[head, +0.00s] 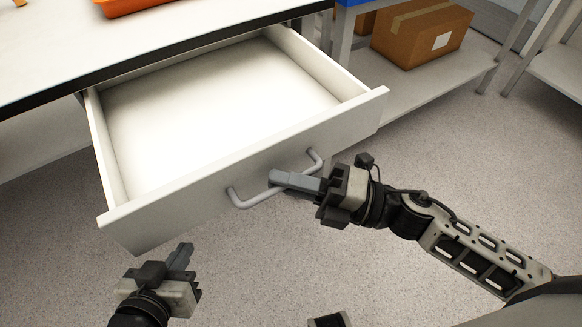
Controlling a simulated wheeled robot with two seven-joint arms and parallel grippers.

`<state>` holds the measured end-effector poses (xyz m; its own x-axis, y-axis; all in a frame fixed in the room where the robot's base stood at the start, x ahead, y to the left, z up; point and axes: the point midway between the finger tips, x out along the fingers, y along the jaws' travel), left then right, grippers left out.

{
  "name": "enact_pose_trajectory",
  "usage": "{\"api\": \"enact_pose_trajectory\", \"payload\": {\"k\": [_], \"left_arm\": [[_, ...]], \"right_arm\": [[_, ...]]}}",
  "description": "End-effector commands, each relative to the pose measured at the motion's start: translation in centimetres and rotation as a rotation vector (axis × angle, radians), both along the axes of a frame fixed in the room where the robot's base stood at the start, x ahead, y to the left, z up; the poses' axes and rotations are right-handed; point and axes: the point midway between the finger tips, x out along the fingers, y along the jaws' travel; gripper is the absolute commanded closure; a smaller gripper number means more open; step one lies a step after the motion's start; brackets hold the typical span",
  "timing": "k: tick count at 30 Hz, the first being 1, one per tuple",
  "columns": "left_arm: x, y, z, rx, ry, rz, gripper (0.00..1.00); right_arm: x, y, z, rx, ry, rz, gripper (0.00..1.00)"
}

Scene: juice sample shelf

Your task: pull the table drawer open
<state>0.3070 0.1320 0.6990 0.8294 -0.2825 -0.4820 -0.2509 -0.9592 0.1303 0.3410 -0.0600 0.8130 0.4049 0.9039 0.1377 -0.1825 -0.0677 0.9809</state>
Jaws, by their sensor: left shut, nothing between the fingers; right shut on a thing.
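The white table drawer (245,170) stands pulled out from under the white tabletop (60,45), and its inside looks empty. A grey bar handle (258,198) is on its front panel. My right gripper (280,181) is shut on the handle, near its middle. The fingers hide part of the bar. My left gripper (183,255) is shut and empty, below and in front of the drawer's left part, apart from it.
An orange tray (125,6) sits on the tabletop at the upper edge. A cardboard box (422,35) stands on a low shelf (400,85) to the right. Speckled grey floor (440,150) is clear in front of the drawer.

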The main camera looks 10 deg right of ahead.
Motion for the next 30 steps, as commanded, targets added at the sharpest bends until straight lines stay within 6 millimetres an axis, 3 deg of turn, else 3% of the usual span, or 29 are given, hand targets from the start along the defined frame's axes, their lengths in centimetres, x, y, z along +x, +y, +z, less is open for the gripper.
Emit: {"api": "enact_pose_trajectory", "payload": {"k": [8,9,11,25,30], "left_arm": [[-0.3,0.0,-0.2,-0.001,0.008,0.001,1.0],[-0.3,0.0,-0.1,-0.002,0.008,0.001,1.0],[-0.3,0.0,-0.1,-0.002,0.007,0.001,1.0],[-0.3,0.0,0.1,-0.003,0.003,0.001,1.0],[-0.3,0.0,-0.2,-0.003,0.002,0.0,1.0]], "right_arm": [[-0.1,-0.1,0.0,0.0,-0.001,0.002,1.0],[-0.1,-0.1,0.0,0.0,-0.001,0.002,0.81],[-0.1,-0.1,0.0,0.0,-0.001,0.001,0.68],[-0.1,-0.1,0.0,0.0,-0.001,0.0,0.68],[-0.6,-1.3,-0.4,-0.002,0.003,-0.001,0.68]]}}
